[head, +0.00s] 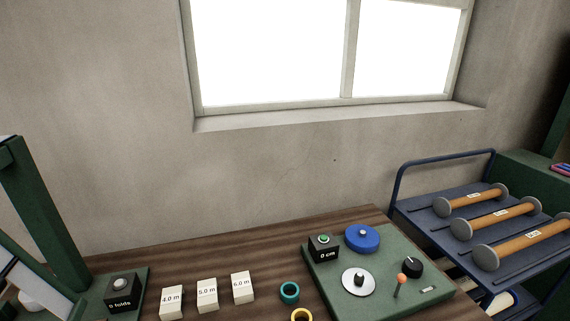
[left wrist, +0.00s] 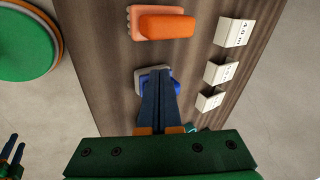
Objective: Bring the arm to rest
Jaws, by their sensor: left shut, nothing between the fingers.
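My left gripper (left wrist: 160,88) shows in the left wrist view, with its dark blue fingers shut together and nothing between them. It is above the brown wooden table (left wrist: 110,85). Its fingers partly hide a blue block on a pale base (left wrist: 143,83); I cannot tell the gap between them. In the head view the table (head: 225,255) shows, but neither gripper does. At the lower left of the left wrist view are two dark blue finger-like parts (left wrist: 13,155), perhaps my right gripper, cut off by the edge. No cloth is in view.
An orange block (left wrist: 165,24) lies on the table. Several white number blocks (head: 207,295) stand in a row. A green panel (head: 325,279) with a blue disc (head: 362,238) and knobs is at right. A blue cart (head: 430,205) carries orange rollers. A green disc (left wrist: 25,45) is beyond the table edge.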

